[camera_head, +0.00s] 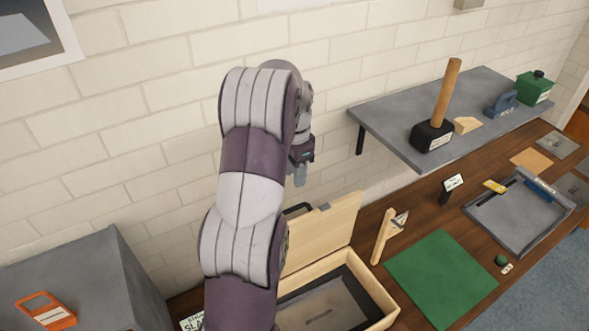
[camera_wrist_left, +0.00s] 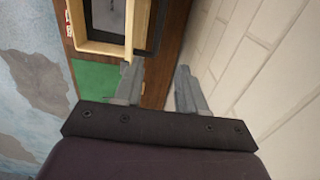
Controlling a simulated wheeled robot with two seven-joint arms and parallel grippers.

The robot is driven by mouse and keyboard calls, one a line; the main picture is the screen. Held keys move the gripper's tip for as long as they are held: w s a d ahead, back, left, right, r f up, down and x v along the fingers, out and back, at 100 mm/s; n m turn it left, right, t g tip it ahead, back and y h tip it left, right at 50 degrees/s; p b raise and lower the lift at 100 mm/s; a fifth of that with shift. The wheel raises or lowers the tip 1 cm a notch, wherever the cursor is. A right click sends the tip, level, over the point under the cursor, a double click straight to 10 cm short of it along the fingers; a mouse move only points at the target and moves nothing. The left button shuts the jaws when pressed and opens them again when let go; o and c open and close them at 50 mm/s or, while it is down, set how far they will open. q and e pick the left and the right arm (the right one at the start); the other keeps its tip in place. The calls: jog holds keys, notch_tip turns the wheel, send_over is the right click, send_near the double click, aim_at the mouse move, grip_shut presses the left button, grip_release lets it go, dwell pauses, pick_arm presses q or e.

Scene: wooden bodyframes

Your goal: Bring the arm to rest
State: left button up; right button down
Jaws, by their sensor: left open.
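My left arm (camera_head: 250,200) rises from the bottom of the head view and stands high over the bench's left part, in front of the brick wall. My left gripper (camera_head: 300,172) hangs at the arm's far end, mostly hidden behind the arm. In the left wrist view its two grey fingers (camera_wrist_left: 157,88) stand apart with nothing between them. The gripper is in the air, apart from the bench. My right gripper does not show in either view.
An open wooden box (camera_head: 372,290) stands below the arm, beside a green mat (camera_head: 440,275). A grey shelf (camera_head: 395,130) on the right carries a mallet (camera_head: 436,130) and several other things. A grey block (camera_head: 110,280) with an orange tool (camera_head: 45,312) stands at left.

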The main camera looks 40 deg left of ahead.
pick_arm(q)
jog(key=s+d+f+n+b, duration=0.2)
jog(key=s+d+f+b, duration=0.5)
jog(key=d+f+b, duration=0.3)
jog(key=s+d+f+n+t+b, duration=0.1)
jog(key=s+d+f+n+b, duration=0.1)
jog(key=s+d+f+b, duration=0.6)
jog(key=d+f+b, duration=0.2)
jog(key=d+f, duration=0.1)
jog(key=f, duration=0.1)
jog(key=shift+s+d+b, duration=0.3)
jog(key=shift+b, duration=0.1)
jog(key=shift+f, duration=0.1)
